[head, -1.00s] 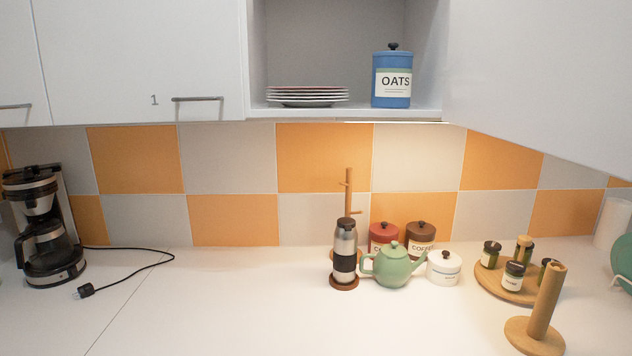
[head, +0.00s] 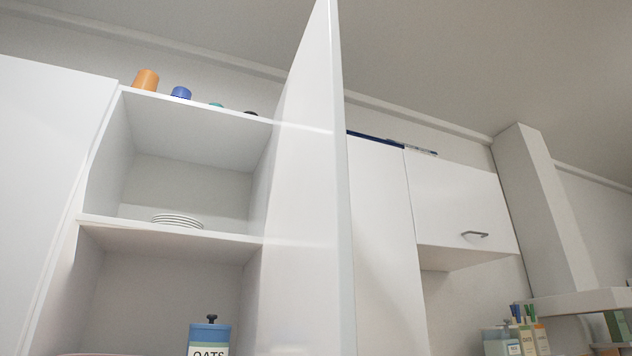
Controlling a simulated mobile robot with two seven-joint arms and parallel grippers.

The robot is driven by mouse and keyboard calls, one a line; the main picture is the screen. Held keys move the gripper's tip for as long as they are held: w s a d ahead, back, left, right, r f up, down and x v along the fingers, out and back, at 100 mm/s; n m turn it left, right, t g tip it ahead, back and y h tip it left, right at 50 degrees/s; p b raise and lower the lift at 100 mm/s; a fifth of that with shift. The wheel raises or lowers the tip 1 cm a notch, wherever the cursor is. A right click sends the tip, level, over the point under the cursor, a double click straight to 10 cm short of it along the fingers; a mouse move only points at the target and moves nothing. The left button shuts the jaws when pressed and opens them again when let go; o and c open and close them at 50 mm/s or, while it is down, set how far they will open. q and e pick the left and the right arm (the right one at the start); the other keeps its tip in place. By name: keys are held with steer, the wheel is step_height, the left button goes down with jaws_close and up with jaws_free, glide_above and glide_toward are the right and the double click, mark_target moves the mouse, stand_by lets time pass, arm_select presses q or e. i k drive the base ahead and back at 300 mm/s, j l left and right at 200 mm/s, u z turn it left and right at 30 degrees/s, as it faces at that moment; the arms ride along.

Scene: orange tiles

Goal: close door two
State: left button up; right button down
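A white cabinet door (head: 305,190) stands open in the head view, swung out toward me on the right side of an open cabinet. I see it nearly edge-on, and no number or handle shows on it. The open cabinet has a middle shelf (head: 130,230) with a stack of white plates (head: 177,220). Below, a blue OATS canister (head: 209,336) stands at the picture's bottom edge, cut off. Neither of my grippers is in view.
A shut white door (head: 50,190) is on the left. Right of the open door are a tall white panel (head: 380,240) and a smaller cabinet with a grey handle (head: 475,235). A range hood (head: 550,210) stands farther right. Coloured cups, one orange (head: 146,80), sit on the cabinet top.

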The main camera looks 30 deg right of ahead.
mark_target(307, 305)
steer(key=k+l+u, duration=0.1)
steer(key=l, duration=0.3)
steer(key=l+u, duration=0.1)
steer(key=l, duration=0.35)
steer(key=k+l, duration=0.2)
steer(key=l, duration=0.2)
steer(key=k+l+u, duration=0.15)
steer(key=l, duration=0.25)
steer(key=i, duration=0.05)
